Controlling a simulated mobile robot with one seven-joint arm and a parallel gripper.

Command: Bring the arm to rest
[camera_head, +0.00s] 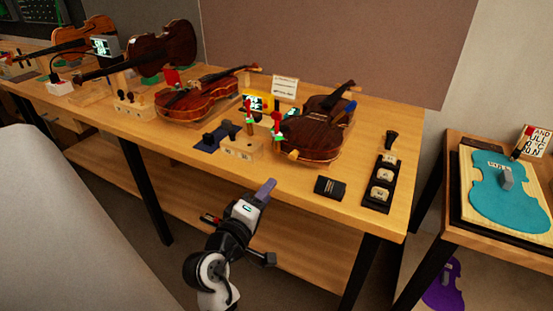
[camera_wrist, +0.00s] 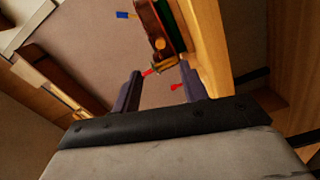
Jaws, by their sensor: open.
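My gripper (camera_head: 262,192) is in front of the workbench's front edge in the head view, with my arm below it. In the wrist view its two dark fingers (camera_wrist: 160,84) stand apart with nothing held between them. Beyond the fingertips in that view are the end of a violin (camera_wrist: 163,40) and small red-tipped items (camera_wrist: 177,87). How far the fingertips are from the bench edge is hard to tell.
The workbench (camera_head: 300,188) carries several violins, including a dark one (camera_head: 318,128), a wooden block (camera_head: 240,147), a black box (camera_head: 330,187) and a black tray (camera_head: 376,197). A side table (camera_head: 470,243) with a teal violin-shaped plate (camera_head: 500,200) stands right. Floor space lies before the bench.

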